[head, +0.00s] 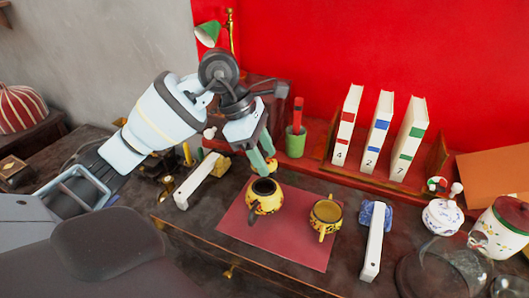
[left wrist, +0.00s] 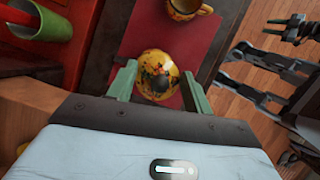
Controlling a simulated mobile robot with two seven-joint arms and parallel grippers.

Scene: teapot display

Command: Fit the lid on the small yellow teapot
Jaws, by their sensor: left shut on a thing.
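The small yellow teapot (head: 263,198) stands upright on a dark red mat (head: 292,250), its dark round mouth open at the top. My left gripper (head: 268,160) is just above and behind the teapot, its green fingers pointing down. It is shut on a small yellow-orange lid (head: 271,164), mostly hidden by the fingers and apart from the teapot's mouth. In the left wrist view, patterned yellow shows between the fingers (left wrist: 157,84), with a dark patch beside it; lid and teapot are hard to separate there. My right gripper is not in view.
A yellow cup (head: 327,213) stands right of the teapot on the mat. White bars (head: 374,252) (head: 196,181) flank the mat. A green pot (head: 295,142) and numbered books (head: 378,134) stand behind. A white lidded pot (head: 443,216) is at right. The mat's front is clear.

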